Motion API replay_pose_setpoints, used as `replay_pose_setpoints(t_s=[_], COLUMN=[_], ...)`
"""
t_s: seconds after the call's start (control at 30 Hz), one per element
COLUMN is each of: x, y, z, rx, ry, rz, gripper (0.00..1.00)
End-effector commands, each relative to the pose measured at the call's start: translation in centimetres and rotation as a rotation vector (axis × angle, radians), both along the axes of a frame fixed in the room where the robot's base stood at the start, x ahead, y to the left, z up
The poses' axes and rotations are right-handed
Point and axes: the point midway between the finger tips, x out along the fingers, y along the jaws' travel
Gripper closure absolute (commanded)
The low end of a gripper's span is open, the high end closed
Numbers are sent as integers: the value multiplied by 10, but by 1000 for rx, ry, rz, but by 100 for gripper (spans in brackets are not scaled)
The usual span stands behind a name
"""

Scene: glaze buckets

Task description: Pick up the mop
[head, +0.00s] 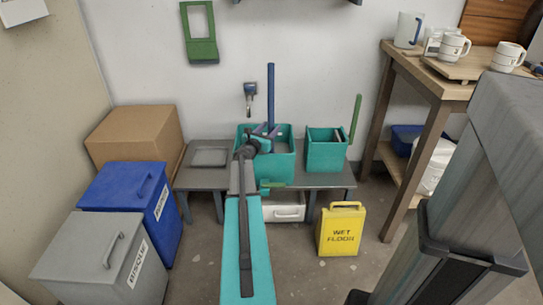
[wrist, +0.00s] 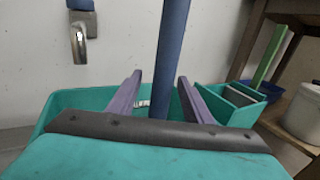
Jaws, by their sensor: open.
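The mop is most likely the tall blue pole (head: 271,92) standing upright in the larger teal bucket (head: 285,170) on the low grey bench; its lower end is hidden. My gripper (head: 265,131) is at this bucket, low on the pole. In the wrist view the pole (wrist: 171,45) rises between the two purple fingers of my gripper (wrist: 160,78). The fingers are open, with a visible gap on each side of the pole. Whether the pole is fully between the fingertips in depth, I cannot tell.
A smaller teal bucket (head: 325,153) with a green handle (head: 355,118) stands to the right. A tap (head: 250,90) is on the wall behind. A yellow wet-floor sign (head: 341,232) is in front. Blue (head: 112,205) and grey (head: 82,265) bins stand left, a wooden table (head: 433,82) right.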

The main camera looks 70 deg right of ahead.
Motion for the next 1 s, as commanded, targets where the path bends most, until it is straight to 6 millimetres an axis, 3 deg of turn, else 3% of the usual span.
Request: replay_pose_setpoints(t_s=[0.63, 0.67, 0.9, 1.0], x=[-1, -1, -1, -1], y=[-5, -5, -5, -5], z=[0, 0, 0, 0], rx=[0, 0, 0, 0], ry=[1, 1, 1, 1], rz=[-1, -1, -1, 0], gripper=[54, 56, 96, 100])
